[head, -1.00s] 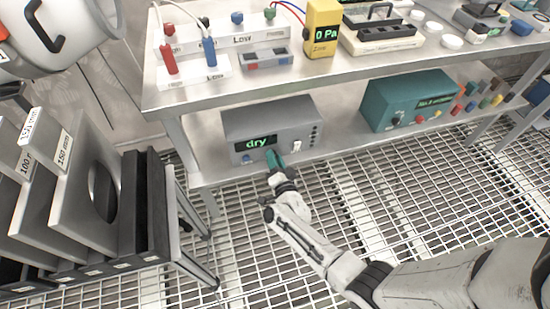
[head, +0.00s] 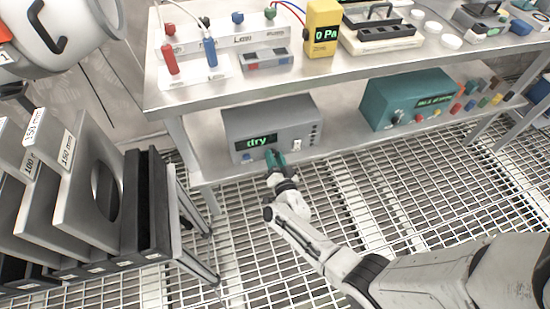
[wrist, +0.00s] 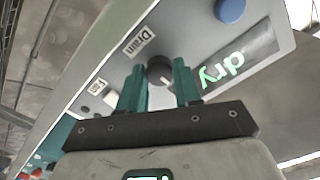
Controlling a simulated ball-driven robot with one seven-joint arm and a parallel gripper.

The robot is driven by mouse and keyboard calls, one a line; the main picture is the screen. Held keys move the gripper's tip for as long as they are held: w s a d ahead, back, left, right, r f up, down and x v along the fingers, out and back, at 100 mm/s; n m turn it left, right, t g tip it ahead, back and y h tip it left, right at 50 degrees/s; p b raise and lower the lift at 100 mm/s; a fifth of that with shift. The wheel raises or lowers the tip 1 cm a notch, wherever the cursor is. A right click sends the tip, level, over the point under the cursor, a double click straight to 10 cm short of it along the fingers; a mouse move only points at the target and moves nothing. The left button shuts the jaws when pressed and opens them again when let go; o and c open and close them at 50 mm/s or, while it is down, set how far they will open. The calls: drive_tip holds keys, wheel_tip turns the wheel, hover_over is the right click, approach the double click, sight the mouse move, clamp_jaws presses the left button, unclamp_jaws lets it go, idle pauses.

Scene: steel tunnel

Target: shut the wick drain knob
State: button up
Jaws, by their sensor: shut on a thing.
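The grey wick unit (head: 285,112) sits on the lower shelf, with a green "dry" on its display. In the wrist view its panel (wrist: 195,42) is close and tilted. The dark round drain knob (wrist: 158,70) stands beside the label "Drain", with a pale pointer mark near its lower edge. My gripper (wrist: 157,80) has its green fingers on either side of the knob and is shut on it. In the head view my gripper (head: 275,157) reaches the lower front of the unit and hides the knob.
A white switch (wrist: 110,97) marked "Fan" is beside the knob, and a blue button (wrist: 230,10) is on the other side of it. A teal instrument (head: 405,97) stands to the right on the same shelf. A black rack of plates (head: 150,205) is at the left.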

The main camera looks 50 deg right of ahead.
drive_tip(key=shift+f, duration=0.1)
drive_tip(key=o, duration=1)
drive_tip(key=shift+o, duration=0.2)
drive_tip(key=p+v, duration=0.2)
drive_tip(key=v, duration=0.9)
drive_tip(key=shift+p, duration=0.35)
drive_tip(key=shift+w, duration=0.15)
